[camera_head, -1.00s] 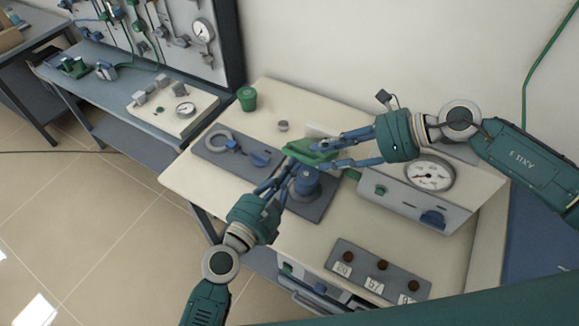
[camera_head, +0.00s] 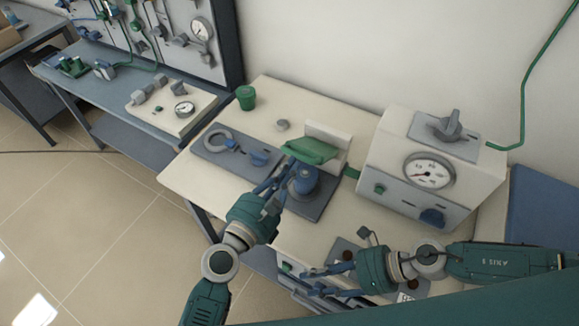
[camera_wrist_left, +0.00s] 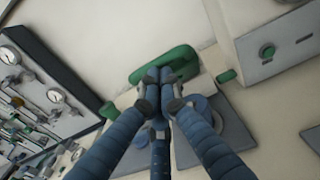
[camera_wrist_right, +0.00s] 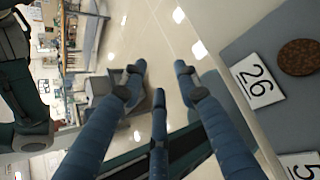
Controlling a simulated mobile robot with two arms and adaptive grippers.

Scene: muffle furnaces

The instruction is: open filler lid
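A green flap or lid (camera_head: 312,150) sits in front of a cream upright block (camera_head: 330,138) on the bench; I cannot tell how far it stands open. Below it, a blue round part (camera_head: 305,181) stands on a dark grey plate (camera_head: 318,207). My left gripper (camera_head: 275,186) is beside the blue part. In the left wrist view its fingertips (camera_wrist_left: 160,76) are together, overlapping the green lid (camera_wrist_left: 172,62) in the picture; I see nothing clearly held. My right gripper (camera_head: 311,281) is open and empty at the bench's front, fingertips (camera_wrist_right: 159,68) apart over the floor.
A cream gauge box (camera_head: 385,160) with knobs stands right of the lid. A second grey plate (camera_head: 208,152) with a ring and blue parts lies left, near a green cup (camera_head: 246,98). A panel with brown discs and number labels (camera_wrist_right: 258,81) is beside my right gripper.

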